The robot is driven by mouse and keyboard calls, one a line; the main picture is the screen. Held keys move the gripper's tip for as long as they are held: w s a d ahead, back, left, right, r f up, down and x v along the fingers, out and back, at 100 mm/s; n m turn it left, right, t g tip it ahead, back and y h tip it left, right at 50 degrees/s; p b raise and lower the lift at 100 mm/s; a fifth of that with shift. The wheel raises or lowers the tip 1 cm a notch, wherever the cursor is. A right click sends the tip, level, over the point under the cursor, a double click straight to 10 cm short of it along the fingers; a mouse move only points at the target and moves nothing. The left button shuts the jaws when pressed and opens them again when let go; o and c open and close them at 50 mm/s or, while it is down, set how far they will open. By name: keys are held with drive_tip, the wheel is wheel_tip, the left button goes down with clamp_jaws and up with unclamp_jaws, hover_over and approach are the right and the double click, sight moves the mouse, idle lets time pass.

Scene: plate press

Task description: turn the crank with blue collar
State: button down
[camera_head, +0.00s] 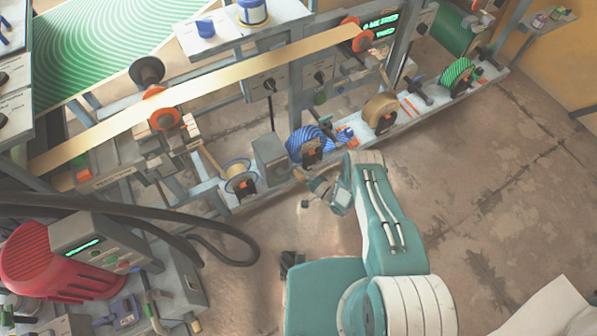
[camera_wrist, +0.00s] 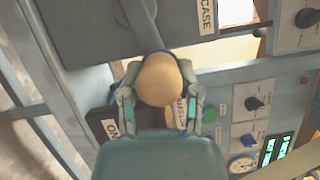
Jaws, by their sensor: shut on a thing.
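In the wrist view, a round tan knob (camera_wrist: 160,80) sits between the two fingers of my gripper (camera_wrist: 158,96). The fingers are closed against its left and right sides. A thin blue edge, seemingly the collar (camera_wrist: 158,51), shows behind the knob; most of it is hidden. The crank's arm is largely hidden by the knob and my gripper. In the head view, my gripper (camera_head: 318,186) is small, in front of the low front rail, and what it holds is not clear there.
In the wrist view, a grey panel has a green button (camera_wrist: 210,114), dark dials (camera_wrist: 254,103) and a green display (camera_wrist: 275,150). In the head view, a blue striped reel (camera_head: 305,143) and a tan reel (camera_head: 380,112) stand along the frame. Open floor lies to the right.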

drive_tip(key=shift+w+d+f+m+t, duration=0.15)
drive_tip(key=shift+f+m+t, duration=0.45)
drive_tip(key=shift+m, duration=0.7)
drive_tip(key=shift+f, duration=0.1)
drive_tip(key=shift+c, duration=1.5)
unclamp_jaws()
drive_tip(key=v, duration=0.7)
drive_tip(key=shift+d+f, duration=0.2)
drive_tip(key=shift+d, duration=0.05)
